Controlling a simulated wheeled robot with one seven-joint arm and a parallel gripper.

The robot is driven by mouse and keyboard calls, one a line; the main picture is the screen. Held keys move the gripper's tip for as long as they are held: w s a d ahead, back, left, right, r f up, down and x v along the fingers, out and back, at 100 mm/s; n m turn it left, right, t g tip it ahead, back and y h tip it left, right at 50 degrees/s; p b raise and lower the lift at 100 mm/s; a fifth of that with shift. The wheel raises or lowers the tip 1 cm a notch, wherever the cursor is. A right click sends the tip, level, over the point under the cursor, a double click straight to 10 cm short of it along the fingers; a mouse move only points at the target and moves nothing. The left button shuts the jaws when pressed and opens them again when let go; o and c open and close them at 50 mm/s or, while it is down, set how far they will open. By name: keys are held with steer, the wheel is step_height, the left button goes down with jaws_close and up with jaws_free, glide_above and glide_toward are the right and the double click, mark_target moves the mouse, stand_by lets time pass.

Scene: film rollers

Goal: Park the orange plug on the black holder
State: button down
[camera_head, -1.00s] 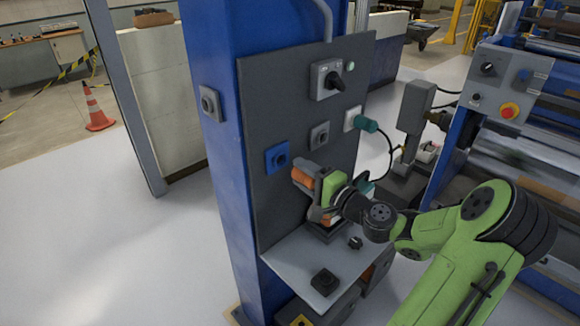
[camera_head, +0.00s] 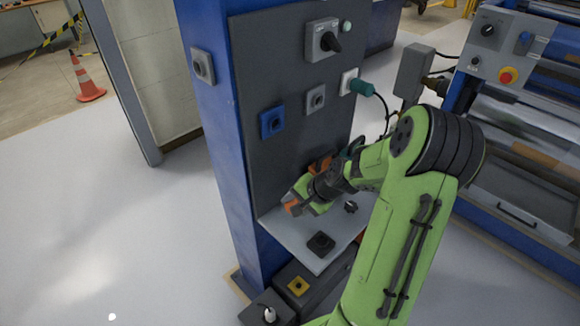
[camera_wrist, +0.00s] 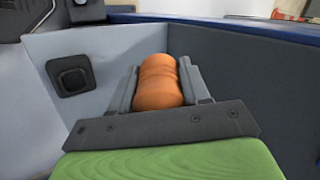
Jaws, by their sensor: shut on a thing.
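The orange plug (camera_wrist: 158,82) is between the two fingers of my gripper (camera_wrist: 160,88) in the wrist view. In the head view, my gripper (camera_head: 294,206) is low beside the dark panel, above the left part of the grey shelf, and a bit of orange shows at its tip. The black holder (camera_head: 321,244) is a square block on the shelf near its front edge. It also shows in the wrist view (camera_wrist: 70,75), left of the plug and apart from it. The plug's far end is hidden.
The dark panel (camera_head: 255,95) carries a blue socket (camera_head: 271,123), a grey socket (camera_head: 316,98), a rotary switch (camera_head: 322,40) and a teal plug (camera_head: 362,87). Another orange part (camera_head: 320,164) shows behind my gripper. A small black part (camera_head: 350,207) sits on the shelf (camera_head: 285,228).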

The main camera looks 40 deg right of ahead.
mark_target(322, 242)
steer(key=s+d+m+g+h, duration=0.3)
steer(key=s+d+g, duration=0.1)
steer(key=s+g, duration=0.3)
steer(key=shift+s+f, duration=0.1)
steer(key=shift+f, duration=4.05)
steer(key=shift+d+f+b, duration=0.1)
steer(key=shift+f+b, duration=0.45)
steer(key=shift+b, duration=0.1)
steer(key=shift+c, duration=2.3)
jaws_free()
steer(key=shift+r, duration=0.15)
step_height(322, 242, up, 16)
steer(key=p, duration=0.4)
steer(key=shift+f, duration=0.2)
